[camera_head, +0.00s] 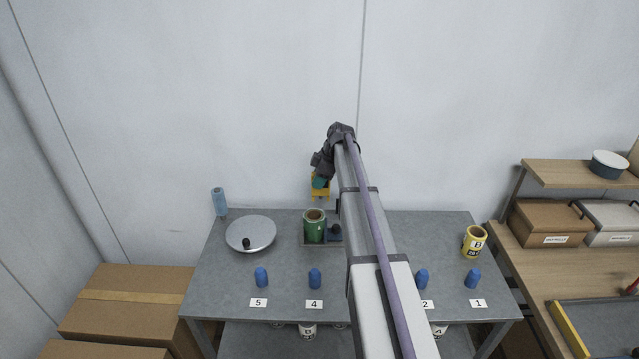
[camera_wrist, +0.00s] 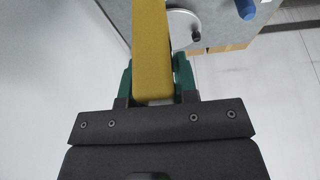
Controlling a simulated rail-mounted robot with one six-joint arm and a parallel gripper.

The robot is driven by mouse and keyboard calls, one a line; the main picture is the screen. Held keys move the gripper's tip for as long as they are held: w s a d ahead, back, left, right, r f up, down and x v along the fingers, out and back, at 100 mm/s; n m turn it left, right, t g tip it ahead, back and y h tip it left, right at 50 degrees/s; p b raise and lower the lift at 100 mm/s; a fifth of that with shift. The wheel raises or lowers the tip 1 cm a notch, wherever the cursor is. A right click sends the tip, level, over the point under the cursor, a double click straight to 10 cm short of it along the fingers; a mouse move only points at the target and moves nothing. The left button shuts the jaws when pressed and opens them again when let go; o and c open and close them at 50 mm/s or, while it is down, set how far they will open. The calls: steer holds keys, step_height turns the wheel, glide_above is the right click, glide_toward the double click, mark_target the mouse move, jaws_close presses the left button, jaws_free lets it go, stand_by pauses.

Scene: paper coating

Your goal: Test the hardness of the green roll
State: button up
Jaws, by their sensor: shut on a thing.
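The green roll (camera_head: 314,231) stands upright in a shallow dark tray (camera_head: 322,245) at the back middle of the grey table. Its brown core shows at the top. My gripper (camera_head: 320,183) is above the roll, in front of the wall. In the wrist view, its green fingers (camera_wrist: 154,80) are shut on a yellow tool (camera_wrist: 152,45), one on each side. The yellow tool also shows in the head view (camera_head: 320,193), with a gap between it and the roll. The tool's lower end is unclear.
A dark blue piece (camera_head: 334,233) sits beside the roll. A round silver plate (camera_head: 251,234) and a light-blue cylinder (camera_head: 219,201) are to the left. Blue pegs (camera_head: 315,278) line the front. My arm hides the table's middle.

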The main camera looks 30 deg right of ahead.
mark_target(321, 195)
steer(key=shift+s+d+f+b, duration=0.3)
steer(key=shift+d+b, duration=0.05)
steer(key=shift+d, duration=0.1)
step_height(321, 195, down, 6)
steer(key=b, duration=0.6)
steer(key=shift+w+a, duration=0.1)
steer(key=shift+f+b, duration=0.95)
steer(key=shift+f, duration=0.05)
stand_by(0.5)
stand_by(0.9)
step_height(321, 195, up, 8)
steer(key=p, duration=0.8)
steer(key=shift+r, duration=0.1)
